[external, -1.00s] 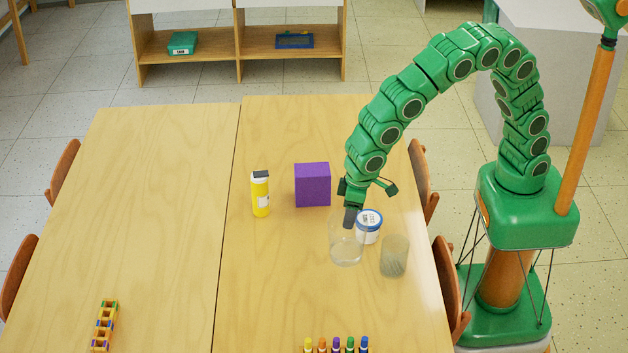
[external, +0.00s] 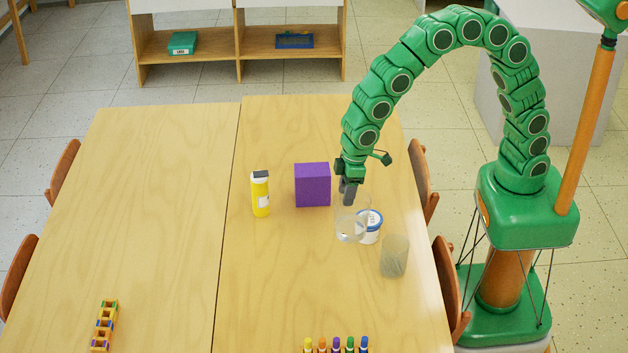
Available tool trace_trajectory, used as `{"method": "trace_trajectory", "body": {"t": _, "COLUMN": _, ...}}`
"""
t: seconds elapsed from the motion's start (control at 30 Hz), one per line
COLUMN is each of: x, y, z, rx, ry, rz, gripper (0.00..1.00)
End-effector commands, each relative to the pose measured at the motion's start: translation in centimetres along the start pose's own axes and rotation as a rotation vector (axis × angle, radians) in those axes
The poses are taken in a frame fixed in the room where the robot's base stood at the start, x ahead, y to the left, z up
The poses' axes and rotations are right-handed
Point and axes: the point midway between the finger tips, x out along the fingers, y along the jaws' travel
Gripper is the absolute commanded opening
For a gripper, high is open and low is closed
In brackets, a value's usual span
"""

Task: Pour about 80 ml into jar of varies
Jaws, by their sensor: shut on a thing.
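My gripper (external: 348,192) is shut on the rim of a clear glass vessel (external: 350,228) with some clear liquid low in it. The vessel looks raised above the table, though its exact height is hard to tell. A white jar with a blue lid rim and a label (external: 371,227) stands just right of the vessel, partly behind it. A cloudy, greyish see-through jar (external: 394,257) stands nearer the camera and to the right, close to the table's right edge. I cannot tell from the frames which of these the task means by the jar.
A purple block (external: 312,185) and a yellow bottle with a dark cap (external: 260,194) stand left of my gripper. Several coloured markers (external: 336,345) are at the table's front, and a toy-brick strip (external: 104,326) lies at left. The left tabletop (external: 160,210) is mostly clear.

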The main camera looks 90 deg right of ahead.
Motion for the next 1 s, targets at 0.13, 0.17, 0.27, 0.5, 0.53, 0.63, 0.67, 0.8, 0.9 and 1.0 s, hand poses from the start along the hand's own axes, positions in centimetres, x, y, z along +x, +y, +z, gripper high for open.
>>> {"method": "trace_trajectory", "body": {"t": 0.13, "x": 0.4, "y": 2.3, "z": 0.3, "rx": -0.091, "ry": -0.003, "rz": -0.022, "gripper": 0.00}}
{"method": "trace_trajectory", "body": {"t": 0.17, "x": 0.6, "y": 2.7, "z": 0.3, "rx": -0.112, "ry": -0.003, "rz": -0.026, "gripper": 0.00}}
{"method": "trace_trajectory", "body": {"t": 0.27, "x": 0.9, "y": 4.1, "z": 0.6, "rx": -0.180, "ry": -0.005, "rz": -0.039, "gripper": 0.00}}
{"method": "trace_trajectory", "body": {"t": 0.5, "x": 1.9, "y": 7.0, "z": 1.2, "rx": -0.334, "ry": -0.009, "rz": -0.068, "gripper": 0.00}}
{"method": "trace_trajectory", "body": {"t": 0.53, "x": 2.0, "y": 7.2, "z": 1.3, "rx": -0.351, "ry": -0.010, "rz": -0.070, "gripper": 0.00}}
{"method": "trace_trajectory", "body": {"t": 0.63, "x": 2.3, "y": 7.9, "z": 1.5, "rx": -0.394, "ry": -0.012, "rz": -0.079, "gripper": 0.00}}
{"method": "trace_trajectory", "body": {"t": 0.67, "x": 2.3, "y": 8.0, "z": 1.6, "rx": -0.405, "ry": -0.012, "rz": -0.081, "gripper": 0.00}}
{"method": "trace_trajectory", "body": {"t": 0.8, "x": 2.5, "y": 8.5, "z": 1.8, "rx": -0.438, "ry": -0.015, "rz": -0.085, "gripper": 0.00}}
{"method": "trace_trajectory", "body": {"t": 0.9, "x": 2.6, "y": 8.6, "z": 1.8, "rx": -0.447, "ry": -0.015, "rz": -0.087, "gripper": 0.00}}
{"method": "trace_trajectory", "body": {"t": 1.0, "x": 2.6, "y": 8.6, "z": 1.8, "rx": -0.448, "ry": -0.015, "rz": -0.087, "gripper": 0.00}}
